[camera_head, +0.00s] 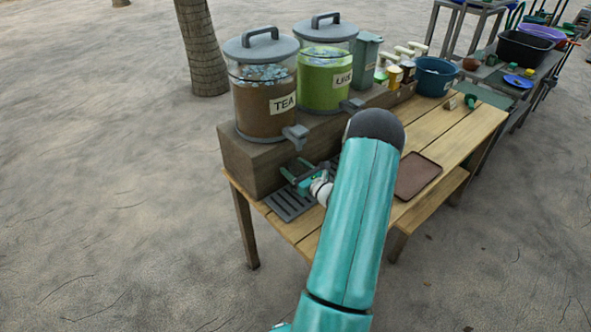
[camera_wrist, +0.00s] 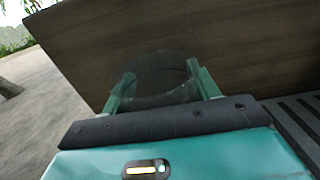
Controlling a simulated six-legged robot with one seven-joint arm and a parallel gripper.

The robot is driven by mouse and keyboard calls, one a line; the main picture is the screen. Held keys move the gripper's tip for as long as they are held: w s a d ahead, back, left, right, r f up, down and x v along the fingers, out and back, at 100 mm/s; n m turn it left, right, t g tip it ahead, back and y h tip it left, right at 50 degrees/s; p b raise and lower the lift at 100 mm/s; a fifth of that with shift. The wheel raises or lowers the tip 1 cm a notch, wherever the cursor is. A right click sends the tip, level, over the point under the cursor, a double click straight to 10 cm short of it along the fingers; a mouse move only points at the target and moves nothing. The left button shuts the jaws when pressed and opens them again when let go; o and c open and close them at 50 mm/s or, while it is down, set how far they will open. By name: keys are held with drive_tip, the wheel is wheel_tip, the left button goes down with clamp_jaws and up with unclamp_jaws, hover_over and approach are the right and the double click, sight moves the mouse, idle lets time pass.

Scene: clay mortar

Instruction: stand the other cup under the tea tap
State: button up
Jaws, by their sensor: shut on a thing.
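My gripper (camera_head: 300,173) is at the front of the wooden riser, a little below the tea tap (camera_head: 295,135). In the wrist view my gripper (camera_wrist: 163,88) is shut on a clear cup (camera_wrist: 155,72), whose see-through body shows between the two fingers against the riser's wood. The cup is too small and blended to make out in the head view. The tea dispenser (camera_head: 262,105) is a clear drum of brown tea with a grey lid and a TEA label. I cannot tell whether the cup touches the drip tray (camera_head: 287,206).
The wooden riser (camera_head: 245,160) backs the drip tray. A brown tray (camera_head: 417,175) lies on the table at right. A blue bucket (camera_head: 435,75) and pump bottles stand farther back.

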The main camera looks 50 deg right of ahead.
drive_tip(key=shift+f, duration=0.35)
drive_tip(key=o, duration=1)
drive_tip(key=shift+c, duration=0.2)
drive_tip(key=shift+r, duration=0.1)
drive_tip(key=shift+r, duration=0.2)
drive_tip(key=v, duration=1.2)
